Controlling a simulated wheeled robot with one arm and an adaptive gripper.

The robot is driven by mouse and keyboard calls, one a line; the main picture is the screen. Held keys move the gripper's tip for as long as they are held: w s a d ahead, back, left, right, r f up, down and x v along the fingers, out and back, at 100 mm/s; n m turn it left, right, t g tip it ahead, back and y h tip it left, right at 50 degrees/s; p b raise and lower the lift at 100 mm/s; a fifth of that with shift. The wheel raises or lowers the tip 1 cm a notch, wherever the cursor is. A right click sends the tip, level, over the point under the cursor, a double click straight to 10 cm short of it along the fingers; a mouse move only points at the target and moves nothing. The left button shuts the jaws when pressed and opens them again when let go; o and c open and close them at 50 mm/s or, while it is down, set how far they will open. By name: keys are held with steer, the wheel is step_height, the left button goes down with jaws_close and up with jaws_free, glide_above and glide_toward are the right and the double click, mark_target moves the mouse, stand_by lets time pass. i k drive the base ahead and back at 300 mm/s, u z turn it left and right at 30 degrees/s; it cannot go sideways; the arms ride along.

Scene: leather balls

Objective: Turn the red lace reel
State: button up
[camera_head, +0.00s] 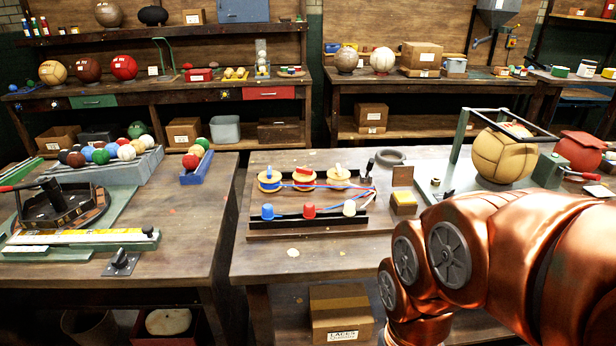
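The red lace reel (304,175) is the middle of three wooden-flanged reels on a dark board (290,233) on the centre table. Red shows between its flanges, and a small peg stands on top. The blue reel (269,181) is to its left and the white reel (338,175) to its right. In front stand a blue knob (267,211), a red knob (309,211) and a white knob (349,208). Red, blue and white laces run to the right end of the board. My copper arm crosses the lower right; my gripper is not visible.
A tan ball (503,155) sits in a green frame to the right. A yellow block (403,203) and a dark ring (390,157) lie right of the reels. The left table (175,245) holds a jig and several coloured balls. The centre table's front left is mostly clear.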

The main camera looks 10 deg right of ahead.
mark_target(302, 176)
steer(key=u, duration=0.45)
steer(key=i, duration=1.05)
steer(key=u, duration=0.1)
